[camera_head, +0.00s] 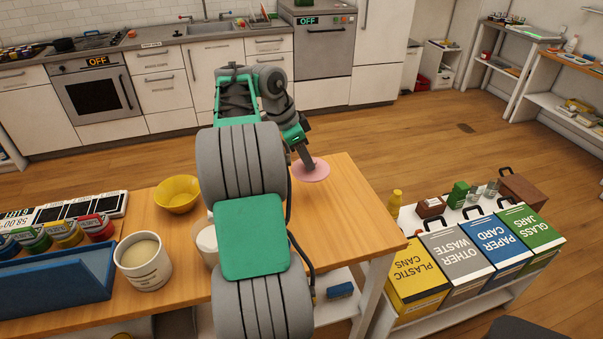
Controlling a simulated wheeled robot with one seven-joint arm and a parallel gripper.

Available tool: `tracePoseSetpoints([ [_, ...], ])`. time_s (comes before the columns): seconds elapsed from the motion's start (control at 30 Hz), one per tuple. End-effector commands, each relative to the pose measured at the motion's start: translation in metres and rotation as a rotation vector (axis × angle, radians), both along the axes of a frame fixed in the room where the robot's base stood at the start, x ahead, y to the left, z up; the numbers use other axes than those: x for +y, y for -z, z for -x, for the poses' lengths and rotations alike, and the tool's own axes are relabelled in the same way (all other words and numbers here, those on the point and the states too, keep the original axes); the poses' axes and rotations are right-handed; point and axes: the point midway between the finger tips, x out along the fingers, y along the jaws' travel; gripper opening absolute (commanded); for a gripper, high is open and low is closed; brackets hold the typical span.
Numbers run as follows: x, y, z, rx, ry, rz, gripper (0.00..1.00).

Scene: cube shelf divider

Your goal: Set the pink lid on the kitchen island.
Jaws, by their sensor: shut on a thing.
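The pink lid (316,174) is a flat round disc at the far right part of the wooden-topped island (350,222). My gripper (308,166) is at the lid, pointing down, and is shut on it. My arm hides part of the table to the left of the lid. I cannot tell whether the lid touches the wooden top or is held a little above it.
A yellow bowl (177,194), a white tub (144,262) and a blue rack (60,283) stand on the left of the island. Labelled bins (455,255) stand beyond its right edge. The wood right of my arm is clear.

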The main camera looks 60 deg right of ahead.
Motion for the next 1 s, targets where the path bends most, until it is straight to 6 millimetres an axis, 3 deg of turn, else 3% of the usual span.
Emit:
tracePoseSetpoints([
  [0.03,-0.009,0.018,0.001,0.004,0.000,-0.005,0.00],
  [0.1,-0.021,0.030,0.000,0.002,-0.001,-0.003,0.00],
  [0.33,-0.043,0.057,-0.001,0.002,-0.001,-0.003,0.00],
  [0.5,-0.042,0.084,-0.002,0.002,-0.004,-0.002,0.00],
  [0.87,-0.042,0.089,-0.002,0.001,-0.003,-0.001,0.00],
  [0.9,-0.042,0.088,-0.002,0.001,-0.003,-0.001,0.31],
  [1.0,-0.042,0.088,-0.002,0.001,-0.003,-0.001,0.39],
])
